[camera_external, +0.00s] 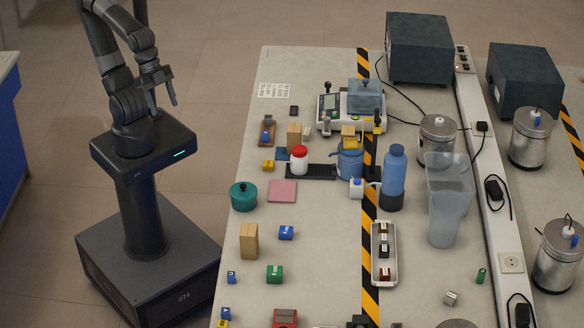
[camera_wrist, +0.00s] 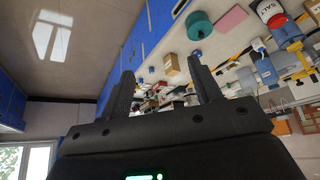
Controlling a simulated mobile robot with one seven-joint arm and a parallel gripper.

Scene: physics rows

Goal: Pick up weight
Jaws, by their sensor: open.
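My gripper (camera_external: 162,104) is open and empty, raised beside the table's left edge, well apart from everything on it. In the wrist view, its two fingers (camera_wrist: 160,68) stand apart with nothing between them. I cannot tell for certain which thing is the weight. A small silvery piece (camera_external: 450,298) lies at the front right of the table.
The table (camera_external: 325,215) is crowded. A teal pot (camera_external: 243,196), wooden block (camera_external: 249,241), blue bottle (camera_external: 393,178), clear container (camera_external: 446,200) and white tray (camera_external: 376,268) stand on it. Metal canisters and dark boxes (camera_external: 420,48) line the right. Floor is free between me and the table.

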